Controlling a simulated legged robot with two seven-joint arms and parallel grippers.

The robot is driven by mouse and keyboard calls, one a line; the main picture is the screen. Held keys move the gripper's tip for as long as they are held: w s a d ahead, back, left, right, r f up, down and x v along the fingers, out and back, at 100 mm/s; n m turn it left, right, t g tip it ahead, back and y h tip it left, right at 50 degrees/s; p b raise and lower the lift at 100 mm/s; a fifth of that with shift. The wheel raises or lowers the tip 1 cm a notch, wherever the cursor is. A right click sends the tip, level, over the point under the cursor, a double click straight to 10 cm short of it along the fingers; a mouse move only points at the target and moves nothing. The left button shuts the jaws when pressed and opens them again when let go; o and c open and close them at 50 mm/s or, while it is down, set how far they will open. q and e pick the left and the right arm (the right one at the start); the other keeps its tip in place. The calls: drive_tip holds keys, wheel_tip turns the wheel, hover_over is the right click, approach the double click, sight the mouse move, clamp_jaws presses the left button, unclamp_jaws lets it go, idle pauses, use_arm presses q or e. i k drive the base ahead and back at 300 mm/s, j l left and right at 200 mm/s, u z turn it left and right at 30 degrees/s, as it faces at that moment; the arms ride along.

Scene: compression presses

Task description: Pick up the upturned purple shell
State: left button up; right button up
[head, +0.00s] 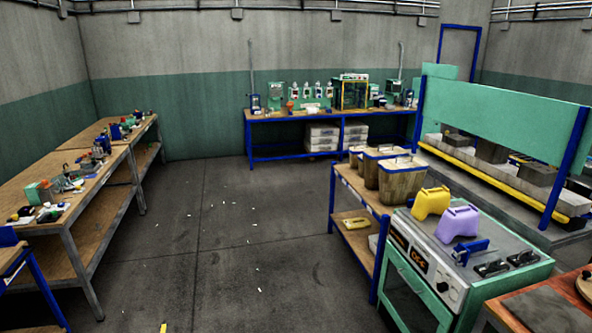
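A purple shell (457,223) rests on the grey top of a green machine (522,280) at the lower right. It sits close beside a yellow shell (431,203), on that shell's right. A blue handle-like part (471,250) stands just in front of the purple shell. The shell's underside is hidden from here. Neither of my grippers is in view.
A wooden shelf unit (350,182) with several bins stands left of the machine. A wooden table (540,305) is at the lower right corner. Cluttered workbenches (75,240) line the left wall. The floor (225,240) in the middle is open, with small white scraps.

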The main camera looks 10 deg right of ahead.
sight(464, 221)
drive_tip(key=i+z, duration=0.1)
drive_tip(key=i, duration=0.4)
drive_tip(key=i+j+z, duration=0.1)
drive_tip(key=i, duration=0.4)
drive_tip(key=i+j+z, duration=0.1)
drive_tip(key=i, duration=0.45)
drive_tip(key=i+j, duration=0.15)
drive_tip(key=i, duration=0.35)
drive_tip(key=i+j+z, duration=0.15)
drive_tip(key=i, duration=0.35)
